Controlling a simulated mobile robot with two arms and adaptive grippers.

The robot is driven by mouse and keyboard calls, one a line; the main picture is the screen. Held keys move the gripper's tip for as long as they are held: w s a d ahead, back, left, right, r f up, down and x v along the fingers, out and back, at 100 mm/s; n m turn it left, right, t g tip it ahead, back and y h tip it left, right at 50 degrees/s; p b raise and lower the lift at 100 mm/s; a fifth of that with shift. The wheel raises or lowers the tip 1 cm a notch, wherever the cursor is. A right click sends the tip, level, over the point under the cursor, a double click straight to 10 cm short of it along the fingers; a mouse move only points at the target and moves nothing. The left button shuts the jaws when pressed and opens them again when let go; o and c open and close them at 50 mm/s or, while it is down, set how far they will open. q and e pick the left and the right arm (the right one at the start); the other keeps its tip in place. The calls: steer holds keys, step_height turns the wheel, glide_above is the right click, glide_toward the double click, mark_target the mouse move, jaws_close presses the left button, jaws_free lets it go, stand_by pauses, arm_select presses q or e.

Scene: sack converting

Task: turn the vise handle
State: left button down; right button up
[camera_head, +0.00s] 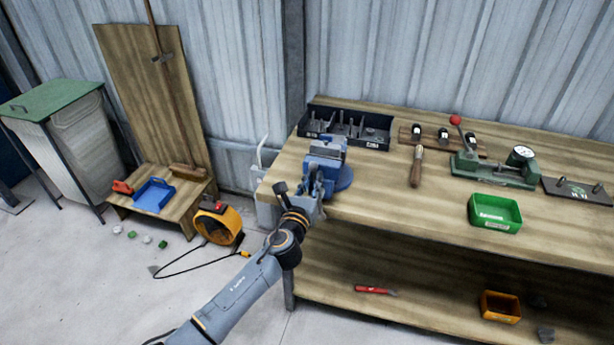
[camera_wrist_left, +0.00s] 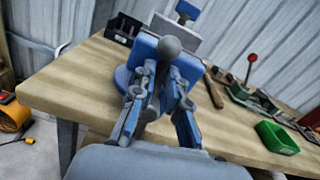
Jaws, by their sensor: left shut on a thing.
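The blue vise (camera_head: 326,153) is mounted at the left end of the workbench (camera_head: 400,205). It also shows in the left wrist view (camera_wrist_left: 143,50), just beyond my fingers. My left gripper (camera_head: 313,183) is at the front of the vise, and its fingers (camera_wrist_left: 165,85) are shut on the vise handle. A round grey ball end of the handle (camera_wrist_left: 169,46) shows above and between the fingers. The rest of the handle is mostly hidden by the gripper. My right gripper is in neither view.
A black tray of metal parts (camera_head: 345,127) stands behind the vise. A wooden-handled tool (camera_head: 417,166), a green press (camera_head: 495,168) and a green bin (camera_head: 495,212) are to its right. An orange reel (camera_head: 218,225) with a cable lies on the floor at left.

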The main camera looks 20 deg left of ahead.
mark_target(331, 178)
arm_select(q)
steer(key=d+m+p, duration=0.1)
steer(key=m, duration=0.1)
steer(key=d+m+p, duration=0.1)
steer(key=m, duration=0.1)
steer(key=shift+s+d+m, duration=0.1)
steer(key=shift+d+m, duration=0.05)
steer(key=shift+m, duration=0.15)
steer(key=shift+d+f+m+p, duration=0.3)
steer(key=shift+d+m+p, duration=0.3)
steer(key=shift+m+p, duration=0.4)
steer(key=shift+d+f+m, duration=0.2)
steer(key=shift+m, duration=0.3)
steer(key=shift+f, duration=0.1)
steer(key=c, duration=1.4)
jaws_free()
steer(key=shift+s, duration=0.1)
steer(key=shift+c, duration=0.2)
steer(key=shift+o, duration=0.5)
steer(key=shift+r, duration=0.2)
steer(key=s, duration=1.2)
steer(key=shift+a, duration=0.2)
